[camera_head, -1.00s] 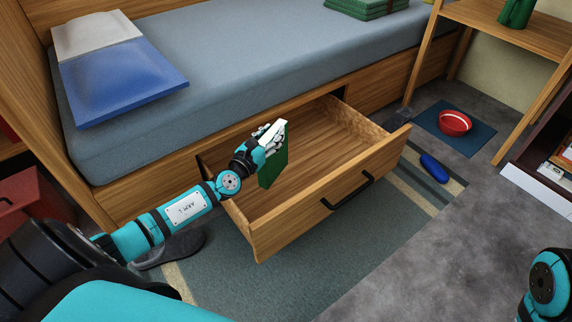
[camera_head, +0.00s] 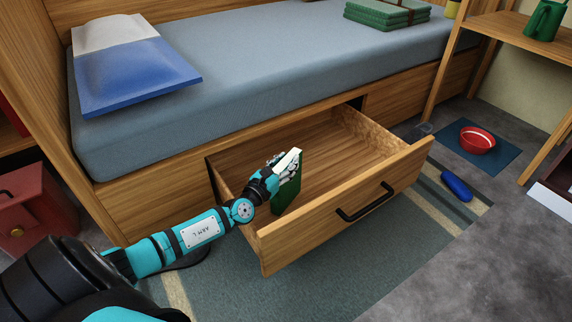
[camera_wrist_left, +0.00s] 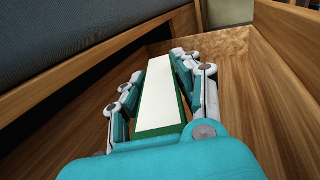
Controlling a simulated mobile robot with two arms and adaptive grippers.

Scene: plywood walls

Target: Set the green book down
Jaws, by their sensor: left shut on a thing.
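The green book (camera_head: 287,192) is upright in my left gripper (camera_head: 284,165), with its pale page edge facing up. My left gripper is shut on it. The book is at the left part of the open under-bed drawer (camera_head: 345,160), partly below the drawer's rim. Whether it touches the drawer floor cannot be told. In the left wrist view, the book's white page edge and green cover (camera_wrist_left: 160,97) lie between the fingers (camera_wrist_left: 163,90) on both sides. The drawer's wooden inside (camera_wrist_left: 232,75) shows around it. My right gripper is not in view.
The drawer is otherwise empty, with free room to the right of the book. Its front panel (camera_head: 350,222) has a black handle. The bed (camera_head: 270,65) is behind, with a blue and white pillow (camera_head: 135,75). A red bowl (camera_head: 478,140) and a blue object (camera_head: 456,186) are on the floor.

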